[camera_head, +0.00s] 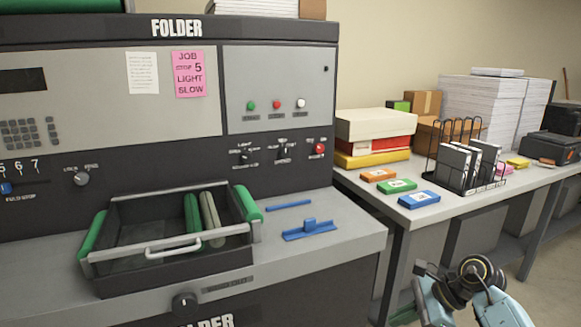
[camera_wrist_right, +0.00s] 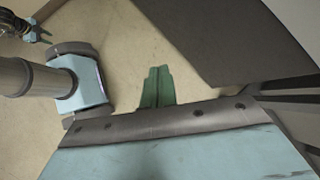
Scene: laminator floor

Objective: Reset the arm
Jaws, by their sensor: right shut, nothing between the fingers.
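My right gripper (camera_wrist_right: 157,88) shows in the right wrist view as two green fingers close together, shut with nothing between them. The floor lies beyond the fingertips. In the head view my right arm is folded at the bottom right, and a bit of the green of its gripper (camera_head: 404,315) shows at the bottom edge, beside the folder's front. My left gripper (camera_wrist_right: 40,33) seems to be the small dark and blue part with green tips at the top left of the wrist view; it is too small to judge. No left arm shows in the head view.
The folder (camera_head: 95,265) stands at left, with a black tray with green rollers and a blue guide (camera_head: 308,230) on its shelf. The side table (camera_head: 390,203) at right holds colored boxes, a wire rack (camera_head: 455,185) with binders, and paper stacks (camera_head: 485,105). Floor shows at lower right.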

